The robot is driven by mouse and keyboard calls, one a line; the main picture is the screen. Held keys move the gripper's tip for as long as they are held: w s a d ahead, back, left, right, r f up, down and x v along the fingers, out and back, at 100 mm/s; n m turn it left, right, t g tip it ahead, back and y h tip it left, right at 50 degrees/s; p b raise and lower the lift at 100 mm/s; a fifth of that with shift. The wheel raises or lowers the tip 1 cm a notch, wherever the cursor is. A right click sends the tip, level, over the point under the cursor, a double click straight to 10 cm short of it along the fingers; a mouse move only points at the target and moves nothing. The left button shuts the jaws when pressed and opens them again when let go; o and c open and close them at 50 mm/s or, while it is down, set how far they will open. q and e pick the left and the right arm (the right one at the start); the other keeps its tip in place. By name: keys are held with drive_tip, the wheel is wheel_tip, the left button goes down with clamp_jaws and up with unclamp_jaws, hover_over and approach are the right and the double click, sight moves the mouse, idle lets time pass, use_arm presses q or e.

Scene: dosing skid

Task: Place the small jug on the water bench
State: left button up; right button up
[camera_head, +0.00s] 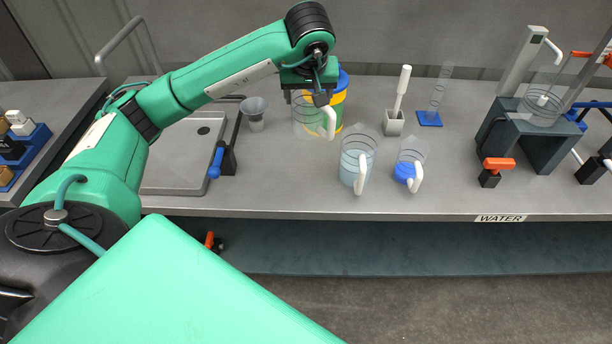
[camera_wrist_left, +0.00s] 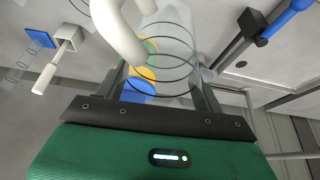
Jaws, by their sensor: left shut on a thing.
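A clear jug (camera_head: 306,118) with dark ring marks and a white handle, apparently the small jug, is in my left gripper (camera_head: 312,97). The gripper points down and is shut on its upper part. In the left wrist view the clear jug (camera_wrist_left: 176,45) sits between the fingers, with the white handle towards the left. The jug is over the back of the grey water bench (camera_head: 470,190), whose front edge carries a WATER label. I cannot tell whether its base touches the bench. My right gripper is out of view.
A yellow, blue and green container (camera_head: 341,98) stands close behind the held jug. A jug of pale liquid (camera_head: 352,160) and a blue-bottomed jug (camera_head: 407,168) stand in front. A funnel-like cup (camera_head: 254,112) and sink (camera_head: 180,165) are left. Bare bench lies left of the pale-liquid jug.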

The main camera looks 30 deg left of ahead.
sight(301, 116)
use_arm(q)
drive_tip(key=a, duration=0.1)
drive_tip(key=a+n, duration=0.1)
drive_tip(key=shift+w+a+f, duration=0.1)
drive_tip(key=shift+w+a, duration=0.25)
wheel_tip(301, 116, down, 7)
drive_tip(key=shift+d+f+p, duration=0.15)
drive_tip(key=shift+f+p, duration=0.05)
drive_tip(key=shift+p, duration=0.6)
wheel_tip(301, 116, down, 11)
drive_tip(key=shift+f+p, duration=0.1)
drive_tip(key=shift+p, duration=0.65)
drive_tip(key=o, duration=1)
drive_tip(key=shift+o, duration=0.2)
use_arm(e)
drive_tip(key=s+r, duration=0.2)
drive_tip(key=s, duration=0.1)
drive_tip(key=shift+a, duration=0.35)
